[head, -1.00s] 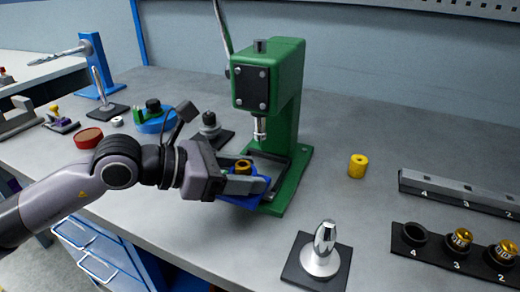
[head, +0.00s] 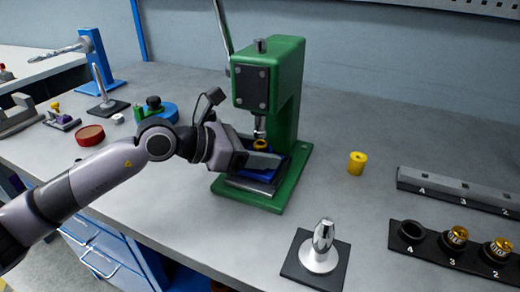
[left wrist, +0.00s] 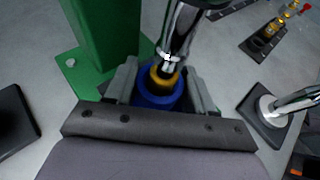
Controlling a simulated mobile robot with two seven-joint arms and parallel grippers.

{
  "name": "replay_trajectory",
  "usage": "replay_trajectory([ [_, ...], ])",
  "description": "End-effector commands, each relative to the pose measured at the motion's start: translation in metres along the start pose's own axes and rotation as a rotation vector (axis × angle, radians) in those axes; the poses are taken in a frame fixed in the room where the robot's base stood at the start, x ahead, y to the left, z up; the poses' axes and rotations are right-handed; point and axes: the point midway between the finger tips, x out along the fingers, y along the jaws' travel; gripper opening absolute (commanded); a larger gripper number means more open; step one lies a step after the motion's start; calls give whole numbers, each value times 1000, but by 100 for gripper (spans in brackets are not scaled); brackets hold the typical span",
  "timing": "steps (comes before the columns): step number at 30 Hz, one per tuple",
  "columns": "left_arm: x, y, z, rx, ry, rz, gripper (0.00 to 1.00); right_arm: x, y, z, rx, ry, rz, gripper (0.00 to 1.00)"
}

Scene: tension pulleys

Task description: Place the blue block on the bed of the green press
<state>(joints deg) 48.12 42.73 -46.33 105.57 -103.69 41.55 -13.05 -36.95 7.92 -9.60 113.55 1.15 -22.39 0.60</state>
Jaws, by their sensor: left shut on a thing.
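The green press (head: 284,100) stands at the middle of the bench, its silver ram (head: 259,128) pointing down over a dark bed (head: 247,184). My left gripper (head: 262,158) reaches in from the left, shut on the blue block (left wrist: 150,101). The block carries a yellow ring-shaped piece (head: 262,144) on top. In the left wrist view the grey fingers flank the block, and the ram covers part of the yellow piece. The block is over the bed, beneath the ram; whether it touches the bed is hidden by the gripper. My right gripper is not in view.
A yellow cylinder (head: 357,163) stands right of the press. A silver-knobbed stand (head: 320,250) is in front. A numbered rack (head: 451,248) and a grey rail (head: 450,188) lie at the right. A red disc (head: 90,135) and other tools are at the left.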

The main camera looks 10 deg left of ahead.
Motion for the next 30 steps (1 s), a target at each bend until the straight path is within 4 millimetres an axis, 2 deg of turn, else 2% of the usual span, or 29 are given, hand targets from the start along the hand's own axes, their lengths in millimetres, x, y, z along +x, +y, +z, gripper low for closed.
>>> replay_trajectory([
  [5, 1, 0, -2, 1, -4, 1, 11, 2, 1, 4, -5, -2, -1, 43],
  [6, 1, 0, -3, 0, 0, 0, 60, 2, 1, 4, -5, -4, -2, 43],
  [8, 1, 0, -3, 0, 0, 0, 79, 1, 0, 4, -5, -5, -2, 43],
  [20, -1, 0, 2, 0, 0, 0, 79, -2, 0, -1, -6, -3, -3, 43],
  [23, -12, 1, -1, 0, 1, 4, 79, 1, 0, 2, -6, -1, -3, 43],
  [30, -56, 1, -2, 0, 2, 5, 79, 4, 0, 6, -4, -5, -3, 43],
])
